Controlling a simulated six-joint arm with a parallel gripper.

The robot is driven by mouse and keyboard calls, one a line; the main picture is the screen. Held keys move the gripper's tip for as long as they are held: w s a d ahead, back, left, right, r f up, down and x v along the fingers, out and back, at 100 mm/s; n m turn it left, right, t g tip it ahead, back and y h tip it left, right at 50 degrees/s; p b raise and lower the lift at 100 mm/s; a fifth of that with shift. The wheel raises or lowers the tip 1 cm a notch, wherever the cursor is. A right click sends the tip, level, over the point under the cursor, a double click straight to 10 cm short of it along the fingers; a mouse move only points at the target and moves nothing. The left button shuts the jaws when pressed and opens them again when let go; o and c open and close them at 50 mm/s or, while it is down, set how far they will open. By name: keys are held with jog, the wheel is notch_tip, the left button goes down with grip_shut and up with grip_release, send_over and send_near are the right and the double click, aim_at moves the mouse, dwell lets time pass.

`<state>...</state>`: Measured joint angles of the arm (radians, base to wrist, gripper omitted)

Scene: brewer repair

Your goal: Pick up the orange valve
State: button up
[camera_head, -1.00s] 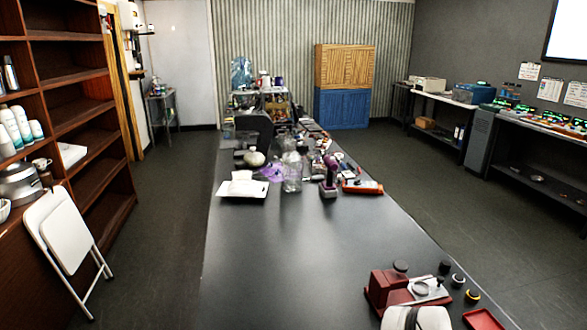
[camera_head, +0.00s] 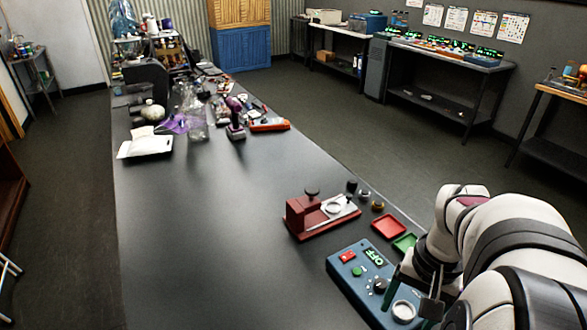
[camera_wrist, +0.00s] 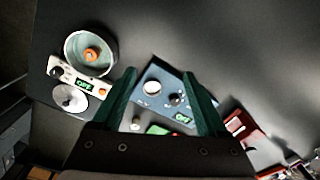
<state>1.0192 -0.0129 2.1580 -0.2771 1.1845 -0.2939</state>
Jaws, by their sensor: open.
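A small orange part (camera_wrist: 92,54), which looks like the orange valve, sits inside a round, pale-rimmed vessel (camera_wrist: 112,38) at the upper left of the wrist view. I cannot make out its exact shape. The vessel stands by a white device (camera_wrist: 77,83) whose display reads OFF. I do not see the orange part in the head view. My gripper (camera_wrist: 160,74) is open, with two dark green fingers spread above a blue control box (camera_wrist: 172,76), and nothing is held between them. The orange part lies left of the left finger. In the head view my arm partly hides the gripper.
The blue control box shows in the head view (camera_head: 345,262), beside a red press-like device (camera_head: 300,222), a red tray (camera_head: 388,227) and a green tray (camera_head: 405,243). Clutter, including a purple drill (camera_head: 235,120), fills the far table. The middle of the dark table (camera_head: 210,220) is clear.

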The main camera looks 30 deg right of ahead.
jog(key=s+d+f+m, duration=0.3)
jog(key=s+d, duration=0.8)
jog(key=s, duration=0.1)
jog(key=f, duration=1.5)
jog(key=shift+s+a+f, duration=0.2)
jog(key=shift+s+f, duration=0.15)
grip_shut()
